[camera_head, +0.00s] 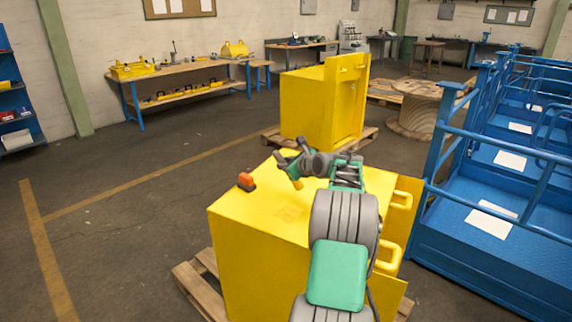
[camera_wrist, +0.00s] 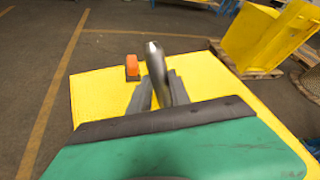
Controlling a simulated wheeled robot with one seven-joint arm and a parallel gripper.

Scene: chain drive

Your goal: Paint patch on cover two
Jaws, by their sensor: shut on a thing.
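A yellow box-shaped cover (camera_head: 240,222) stands in front of me, its flat top facing up. A faint brownish patch (camera_head: 290,213) shows on the top, left of my arm. My gripper (camera_head: 287,164) is above the far part of this top. In the wrist view my gripper (camera_wrist: 158,90) is shut on a grey, rounded, elongated tool (camera_wrist: 154,62). I cannot tell exactly what the tool is. A second yellow cover (camera_head: 305,105) stands behind on a pallet. The pictures do not show which one is cover two.
An orange block with a dark base (camera_head: 246,181) sits at the near cover's far left edge; it also shows in the wrist view (camera_wrist: 132,66). Yellow handles (camera_head: 388,258) stick out on the right. Blue railed platforms (camera_head: 480,225) stand close on the right. The left floor is clear.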

